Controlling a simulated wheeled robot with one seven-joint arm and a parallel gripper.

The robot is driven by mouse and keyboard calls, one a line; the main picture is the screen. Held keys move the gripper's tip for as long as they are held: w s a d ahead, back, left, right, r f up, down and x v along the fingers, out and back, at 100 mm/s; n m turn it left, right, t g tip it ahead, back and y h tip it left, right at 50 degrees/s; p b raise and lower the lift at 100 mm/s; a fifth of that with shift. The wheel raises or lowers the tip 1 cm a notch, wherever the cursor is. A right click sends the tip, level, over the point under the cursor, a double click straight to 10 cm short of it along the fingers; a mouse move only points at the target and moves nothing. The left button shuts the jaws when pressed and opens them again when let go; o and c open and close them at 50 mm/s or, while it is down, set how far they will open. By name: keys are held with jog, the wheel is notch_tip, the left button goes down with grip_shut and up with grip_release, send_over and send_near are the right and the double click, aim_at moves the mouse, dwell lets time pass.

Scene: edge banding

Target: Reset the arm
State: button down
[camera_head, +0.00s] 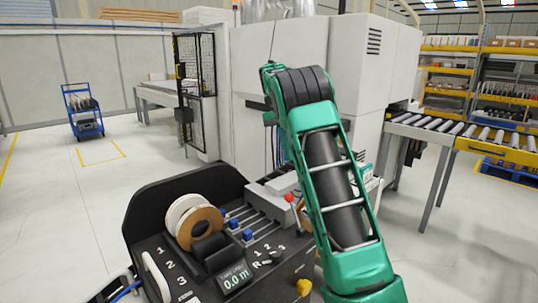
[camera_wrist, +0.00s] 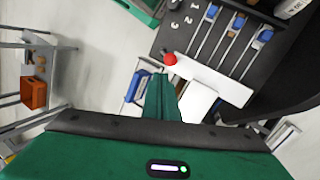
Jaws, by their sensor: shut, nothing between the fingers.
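My gripper (camera_wrist: 160,88) shows in the wrist view as a green body along the bottom, with narrow green fingers closed together and nothing between them. In the head view my green arm reaches up across the middle and right. My gripper cannot be made out there. A lever with a red knob (camera_head: 290,197) stands on the black machine panel (camera_head: 146,205). In the wrist view the red knob (camera_wrist: 170,58) appears just beyond the fingertips; I cannot tell the gap between them.
Blue sliders (camera_head: 247,234) sit on rails beside a white and brown roll (camera_head: 207,226). A large white machine (camera_head: 270,60) stands behind, with a roller conveyor (camera_head: 430,130) at right. A blue cart (camera_head: 85,110) is far left. Open floor lies at left.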

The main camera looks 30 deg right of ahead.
jog(key=s+a+n+t, duration=0.2)
jog(key=s+n, duration=0.1)
jog(key=s, duration=1.6)
jog(key=s+a+f+n, duration=0.1)
jog(key=s+a+f, duration=0.2)
jog(key=s, duration=0.4)
jog(key=s+a+f+n+t, duration=0.1)
jog(key=s+a+f, duration=0.2)
jog(key=s, duration=0.4)
jog(key=s+a+f+n+t, duration=0.1)
jog(key=s+a+f, duration=0.2)
jog(key=s+f, duration=0.2)
jog(key=shift+s+a, duration=0.2)
jog(key=shift+s, duration=0.9)
